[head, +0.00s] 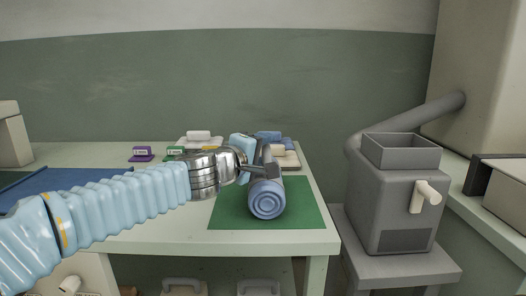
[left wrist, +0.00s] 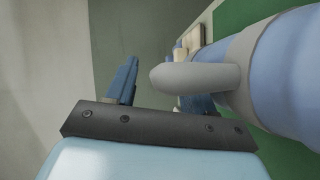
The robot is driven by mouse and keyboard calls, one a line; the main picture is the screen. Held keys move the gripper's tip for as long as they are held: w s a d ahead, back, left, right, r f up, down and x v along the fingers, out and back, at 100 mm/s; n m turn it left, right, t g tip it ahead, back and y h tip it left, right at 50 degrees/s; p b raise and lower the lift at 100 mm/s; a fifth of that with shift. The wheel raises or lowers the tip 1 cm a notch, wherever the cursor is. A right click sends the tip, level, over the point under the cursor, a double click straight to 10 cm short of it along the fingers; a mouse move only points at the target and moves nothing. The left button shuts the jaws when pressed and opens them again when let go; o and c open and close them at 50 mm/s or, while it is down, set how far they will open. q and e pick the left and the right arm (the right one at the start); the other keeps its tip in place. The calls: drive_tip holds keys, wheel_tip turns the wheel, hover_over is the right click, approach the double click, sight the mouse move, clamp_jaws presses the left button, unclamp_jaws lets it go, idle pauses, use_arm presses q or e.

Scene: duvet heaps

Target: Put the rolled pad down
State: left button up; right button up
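The rolled pad (head: 267,203) is a blue roll with a spiral end facing me. It appears to lie on the green mat (head: 306,208) on the table. A grey band with a grey peg goes round it, and both the roll (left wrist: 287,75) and the peg (left wrist: 195,77) show large in the left wrist view. My left gripper (head: 256,160) is at the far part of the roll, by the peg. In the left wrist view its two blue fingers (left wrist: 155,88) stand apart, with the peg passing in front of one; nothing is clamped between them. My right gripper is out of view.
Behind the roll are a board with blue rolls (head: 287,158) and a pale tray with a white roll (head: 198,135). Purple (head: 142,154) and green (head: 175,151) label holders stand at the back. A grey machine with a hopper (head: 400,205) stands right of the table.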

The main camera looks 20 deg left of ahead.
use_arm(q)
drive_tip(key=shift+r, duration=0.1)
drive_tip(key=shift+s+r, duration=0.15)
drive_tip(key=p+v, duration=0.3)
drive_tip(key=v, duration=0.8)
drive_tip(key=shift+s, duration=0.35)
drive_tip(key=shift+a, duration=0.1)
